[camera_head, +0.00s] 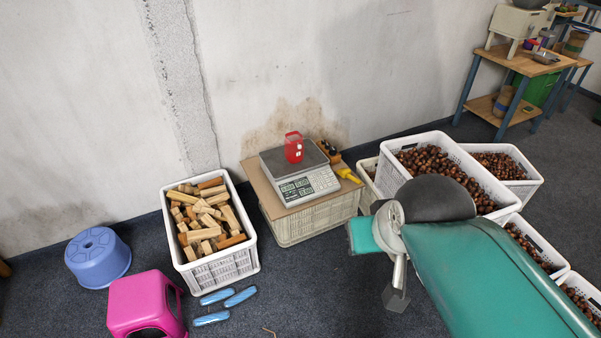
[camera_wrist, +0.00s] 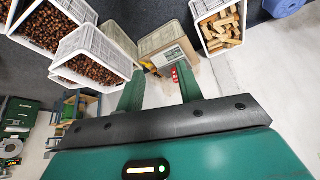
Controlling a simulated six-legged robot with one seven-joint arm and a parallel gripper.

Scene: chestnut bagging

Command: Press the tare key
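The scale (camera_head: 300,172) has a grey top plate and a light front panel with dark displays (camera_head: 297,188) and a keypad (camera_head: 322,181). It sits on a board over a white crate. I cannot make out the tare key among the small keys. A red container (camera_head: 294,147) stands on the scale plate. In the wrist view, the red container (camera_wrist: 175,74) shows beyond my gripper (camera_wrist: 160,70), beside the right finger. The two green fingers are apart with nothing between them, and the gripper is open, away from the scale. The scale's keys are too small to tell there.
A crate of wood blocks (camera_head: 249,264) stands left of the scale. Crates of chestnuts (camera_head: 462,143) stand to the right. A yellow-handled tool (camera_head: 349,176) lies beside the scale.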

